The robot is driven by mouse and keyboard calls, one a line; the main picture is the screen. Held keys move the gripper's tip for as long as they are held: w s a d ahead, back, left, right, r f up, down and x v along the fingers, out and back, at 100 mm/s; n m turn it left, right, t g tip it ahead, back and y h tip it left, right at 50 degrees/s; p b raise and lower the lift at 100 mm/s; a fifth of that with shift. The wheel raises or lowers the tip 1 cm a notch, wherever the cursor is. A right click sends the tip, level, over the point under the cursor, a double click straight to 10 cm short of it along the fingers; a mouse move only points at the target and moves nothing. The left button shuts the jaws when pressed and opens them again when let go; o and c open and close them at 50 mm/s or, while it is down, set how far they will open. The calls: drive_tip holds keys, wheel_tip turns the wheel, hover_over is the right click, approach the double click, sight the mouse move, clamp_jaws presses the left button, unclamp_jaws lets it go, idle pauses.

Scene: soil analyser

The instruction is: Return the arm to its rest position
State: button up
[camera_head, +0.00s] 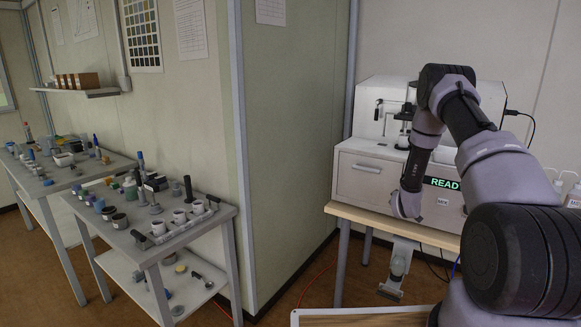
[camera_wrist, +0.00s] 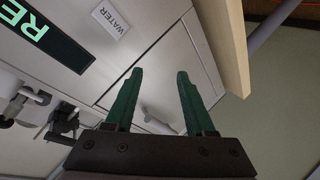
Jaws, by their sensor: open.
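My arm reaches in from the right in the head view, bent at the elbow with its forearm hanging down. My gripper (camera_head: 405,206) is in front of the soil analyser (camera_head: 365,183), low near the front edge of its bench. In the wrist view, the two green fingers of my gripper (camera_wrist: 159,75) are spread apart with nothing between them. The analyser's pale front panel (camera_wrist: 165,50) lies beyond the fingers, with a WATER label and part of a lit green display (camera_wrist: 40,35). I cannot tell the exact gap to the panel.
The wooden bench edge (camera_wrist: 226,40) runs close to the fingers in the wrist view. A grey table (camera_head: 150,237) with pots and tools stands at the left, with another table (camera_head: 45,185) behind it. Floor between table and bench looks clear.

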drive_tip(key=s+a+r+m+g+y, duration=0.1)
drive_tip(key=a+r+m, duration=0.25)
drive_tip(key=r, duration=1.45)
drive_tip(key=s+a+r+m+g+y, duration=0.1)
drive_tip(key=s+a+r, duration=0.2)
drive_tip(key=s+r, duration=0.3)
drive_tip(key=s+a+r+m, duration=0.1)
drive_tip(key=s+a+r, duration=0.15)
drive_tip(key=r, duration=0.55)
drive_tip(key=s+a+r+m+g+y, duration=0.1)
drive_tip(key=s+a+r, duration=0.15)
drive_tip(key=s, duration=0.35)
drive_tip(key=s+a+r+g, duration=0.1)
drive_tip(key=s+r, duration=0.3)
drive_tip(key=s, duration=0.2)
drive_tip(key=s+a+r+m+y, duration=0.1)
drive_tip(key=s+a+r, duration=0.15)
drive_tip(key=s, duration=0.45)
drive_tip(key=s+a+m+g+y, duration=0.1)
drive_tip(key=s, duration=0.8)
drive_tip(key=s+a+r+m+g, duration=0.1)
drive_tip(key=s+a, duration=0.1)
drive_tip(key=s, duration=0.7)
drive_tip(key=shift+r+y, duration=0.3)
drive_tip(key=shift+y, duration=0.1)
